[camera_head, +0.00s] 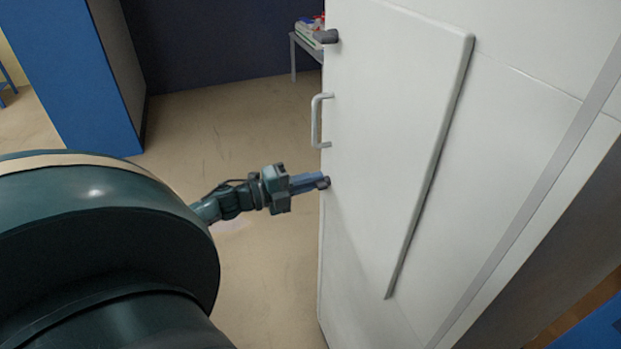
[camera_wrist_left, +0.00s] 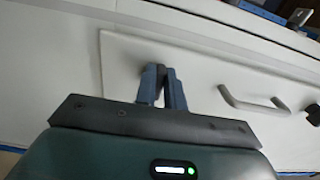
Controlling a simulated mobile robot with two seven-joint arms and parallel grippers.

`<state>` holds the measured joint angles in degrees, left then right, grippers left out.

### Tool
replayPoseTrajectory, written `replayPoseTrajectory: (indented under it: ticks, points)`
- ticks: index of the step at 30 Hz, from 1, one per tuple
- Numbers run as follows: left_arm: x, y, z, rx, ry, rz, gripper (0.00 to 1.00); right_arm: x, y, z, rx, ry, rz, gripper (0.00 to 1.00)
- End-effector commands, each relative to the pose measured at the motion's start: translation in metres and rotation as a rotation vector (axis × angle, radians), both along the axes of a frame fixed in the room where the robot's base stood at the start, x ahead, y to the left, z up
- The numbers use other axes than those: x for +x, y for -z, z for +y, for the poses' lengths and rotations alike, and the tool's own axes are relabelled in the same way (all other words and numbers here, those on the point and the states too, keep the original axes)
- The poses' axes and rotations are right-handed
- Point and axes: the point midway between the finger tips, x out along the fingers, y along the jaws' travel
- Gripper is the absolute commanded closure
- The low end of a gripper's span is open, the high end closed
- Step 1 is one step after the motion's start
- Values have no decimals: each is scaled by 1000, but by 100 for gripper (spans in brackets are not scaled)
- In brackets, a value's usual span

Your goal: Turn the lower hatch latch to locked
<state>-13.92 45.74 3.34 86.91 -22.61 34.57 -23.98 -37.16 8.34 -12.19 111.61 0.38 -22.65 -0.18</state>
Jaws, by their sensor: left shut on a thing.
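The white hatch (camera_head: 390,120) stands upright on the right in the head view and fills the back of the left wrist view (camera_wrist_left: 200,75). My left gripper (camera_head: 318,182) reaches its left edge, and its two blue fingers are shut on the lower hatch latch (camera_head: 327,182), a small dark piece. In the left wrist view the fingertips (camera_wrist_left: 163,72) close against the hatch. They hide most of the lower latch, so its angle cannot be told. The dark upper latch (camera_head: 326,36) sits near the top of the same edge. My right gripper is not in view.
A grey bar handle (camera_head: 317,120) stands out from the hatch between the two latches; it also shows in the left wrist view (camera_wrist_left: 250,105). A blue cabinet (camera_head: 75,70) and a small table (camera_head: 305,45) stand behind. The floor left of the hatch is clear.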

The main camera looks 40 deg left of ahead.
Motion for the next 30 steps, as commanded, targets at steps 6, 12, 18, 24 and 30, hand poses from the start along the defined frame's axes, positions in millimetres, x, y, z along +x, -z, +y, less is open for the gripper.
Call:
replayPoseTrajectory:
  ticks: [6,12,18,24,30]
  points:
    - [0,0,0,-8,0,4,100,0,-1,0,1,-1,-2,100]
    - [0,0,0,-8,0,4,87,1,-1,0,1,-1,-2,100]
    - [0,0,0,-6,0,3,70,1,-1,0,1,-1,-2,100]
    - [0,0,0,-5,0,3,67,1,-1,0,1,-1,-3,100]
    - [-7,2,3,-5,0,5,67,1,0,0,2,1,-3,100]
